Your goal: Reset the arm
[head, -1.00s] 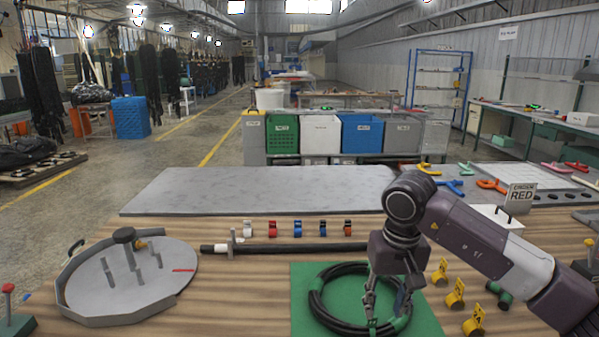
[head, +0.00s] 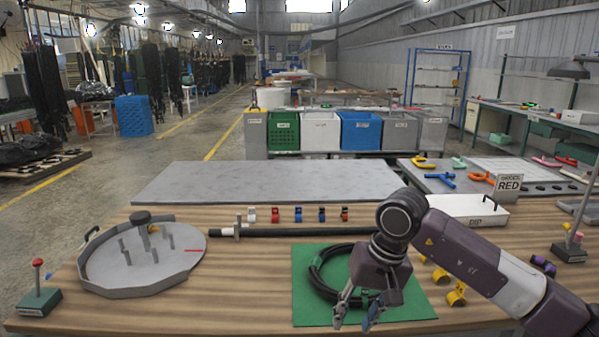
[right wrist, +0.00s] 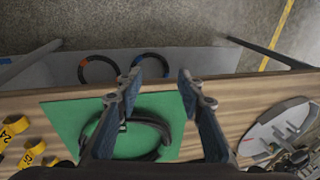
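My right gripper (head: 355,318) hangs over the near part of the green mat (head: 312,312) in the head view. Its two fingers stand apart with nothing between them. A coiled black hose (head: 322,283) lies on the mat, partly hidden behind the gripper. In the right wrist view, the open fingers of the right gripper (right wrist: 157,88) frame the hose (right wrist: 163,125) and the mat (right wrist: 70,117), and neither finger is seen to hold the hose. The right arm reaches in from the lower right. My left arm and gripper do not show in the head view.
A round grey tray with pegs (head: 185,258) stands at left, beside a red-knobbed post (head: 38,275). A straight black hose (head: 300,231) lies behind the mat, with several coloured clips beyond. Yellow clips (head: 456,294) and a white tray (head: 465,207) are at right.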

